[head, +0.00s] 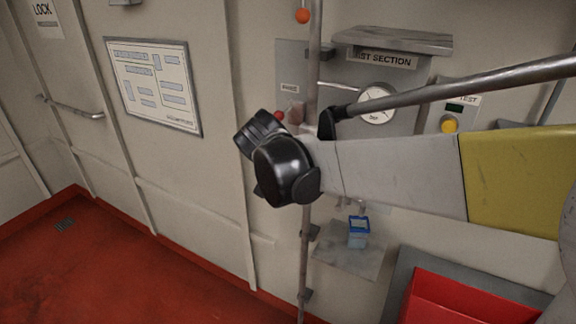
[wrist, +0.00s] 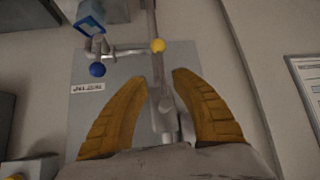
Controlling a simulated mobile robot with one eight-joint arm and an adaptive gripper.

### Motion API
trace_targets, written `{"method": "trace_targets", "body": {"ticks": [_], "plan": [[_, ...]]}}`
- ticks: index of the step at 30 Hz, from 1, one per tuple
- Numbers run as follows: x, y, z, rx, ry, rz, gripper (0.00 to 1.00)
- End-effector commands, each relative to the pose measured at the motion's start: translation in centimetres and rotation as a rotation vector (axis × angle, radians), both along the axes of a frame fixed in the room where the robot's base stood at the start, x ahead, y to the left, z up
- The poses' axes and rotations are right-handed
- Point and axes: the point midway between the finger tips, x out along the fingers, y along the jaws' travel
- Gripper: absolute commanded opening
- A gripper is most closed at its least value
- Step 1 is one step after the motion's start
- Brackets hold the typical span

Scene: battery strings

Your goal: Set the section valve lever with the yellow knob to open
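In the wrist view, a small yellow knob (wrist: 157,46) shows just beyond my fingertips, in front of a grey vertical pipe. In the head view, my black wrist is in front of the pipe and hides the fingers and this knob.
A blue knob (wrist: 97,70) is left of the yellow one. In the head view, an orange knob (head: 303,16) and a red knob (head: 279,116) are near the pipe. A gauge (head: 376,104), yellow button (head: 449,124), blue-topped box (head: 359,232) and red bin (head: 455,300) are to the right.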

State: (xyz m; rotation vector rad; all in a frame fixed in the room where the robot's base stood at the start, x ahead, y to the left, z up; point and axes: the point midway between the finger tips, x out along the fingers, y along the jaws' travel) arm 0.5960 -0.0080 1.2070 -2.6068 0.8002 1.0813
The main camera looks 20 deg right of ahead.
Motion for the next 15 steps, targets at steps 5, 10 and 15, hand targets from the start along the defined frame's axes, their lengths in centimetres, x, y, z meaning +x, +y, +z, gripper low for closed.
{"method": "trace_targets", "body": {"ticks": [5,10,15], "plan": [[-1.6,1.1,1.8,0.001,0.001,0.000,0.31],[-2.0,1.4,2.4,0.001,0.000,-0.001,0.31],[-2.0,1.4,2.4,0.000,0.000,-0.001,0.31]]}}
